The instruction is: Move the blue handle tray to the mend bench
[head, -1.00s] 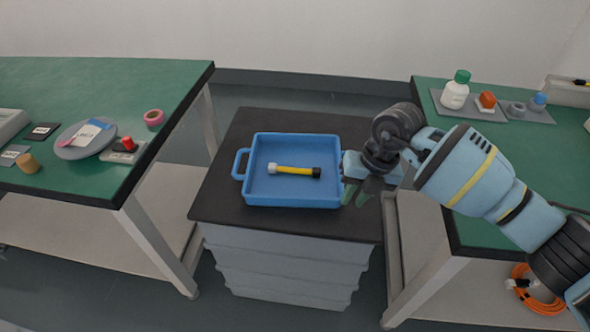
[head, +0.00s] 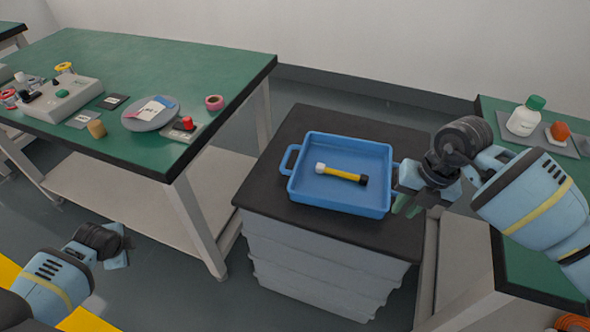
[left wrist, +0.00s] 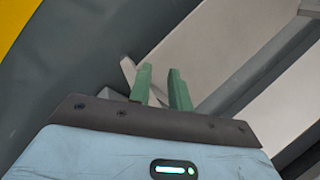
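The blue tray (head: 340,201) lies flat on the black top of a grey cabinet and holds a yellow rod (head: 342,174) with one white end and one black end. Its left handle (head: 287,160) is free. My right gripper (head: 407,203) is at the tray's right side, where the other handle is hidden. Whether its fingers are closed on that handle is unclear. My left gripper (head: 122,248) is low at the left, away from the tray. In the left wrist view, its two green fingers (left wrist: 161,85) stand apart with nothing between them.
A green bench (head: 225,75) at the left holds a grey control box (head: 62,100), a round grey plate (head: 150,122), and pink tape (head: 214,102). Another green bench (head: 530,265) at the right holds a white bottle (head: 522,121). A floor gap separates the cabinet from the left bench.

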